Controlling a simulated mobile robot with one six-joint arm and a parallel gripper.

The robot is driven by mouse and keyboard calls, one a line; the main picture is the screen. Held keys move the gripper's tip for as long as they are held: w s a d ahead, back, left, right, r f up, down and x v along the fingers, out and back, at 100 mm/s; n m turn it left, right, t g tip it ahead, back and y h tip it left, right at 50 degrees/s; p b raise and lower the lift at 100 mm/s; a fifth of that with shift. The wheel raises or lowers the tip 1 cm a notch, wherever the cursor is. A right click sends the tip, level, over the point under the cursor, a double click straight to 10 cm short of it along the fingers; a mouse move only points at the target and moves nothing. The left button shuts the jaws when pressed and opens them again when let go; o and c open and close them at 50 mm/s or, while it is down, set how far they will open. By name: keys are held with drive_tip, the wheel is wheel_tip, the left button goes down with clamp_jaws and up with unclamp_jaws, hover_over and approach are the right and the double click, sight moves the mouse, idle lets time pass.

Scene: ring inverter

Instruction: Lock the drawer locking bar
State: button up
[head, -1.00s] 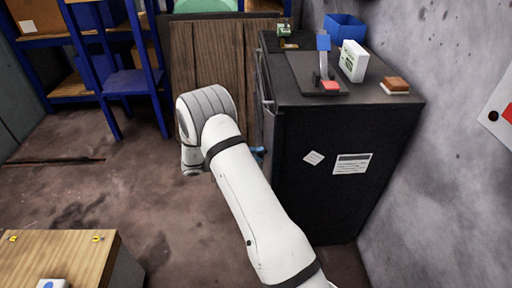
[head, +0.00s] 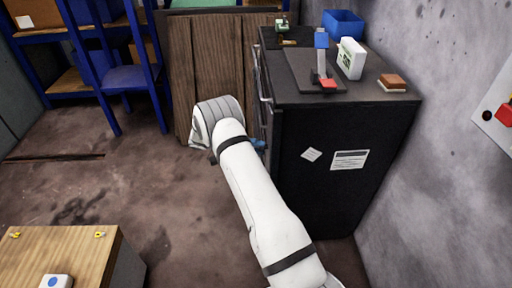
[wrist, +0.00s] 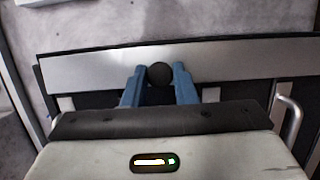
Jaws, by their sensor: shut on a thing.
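The black drawer cabinet (head: 325,185) stands against the right wall in the head view, with its drawer front facing left. In the wrist view, a long silver bar (wrist: 90,72) runs across the dark front, slightly tilted in the picture. A round black knob (wrist: 159,71) is on this bar. My gripper (wrist: 159,84) has its two blue fingers on either side of the knob and is shut on it. In the head view my white arm hides most of the gripper; only a blue part (head: 259,144) shows beside the cabinet.
A silver drawer handle (wrist: 291,116) sticks out at right in the wrist view. On the cabinet top are a blue bin (head: 343,23), a white box (head: 351,59) and a brown block (head: 392,81). A wooden table (head: 60,255) stands front left. Floor between is clear.

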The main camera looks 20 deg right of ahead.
drive_tip(key=shift+s+d+f, duration=0.1)
drive_tip(key=shift+f, duration=0.05)
drive_tip(key=o, duration=1)
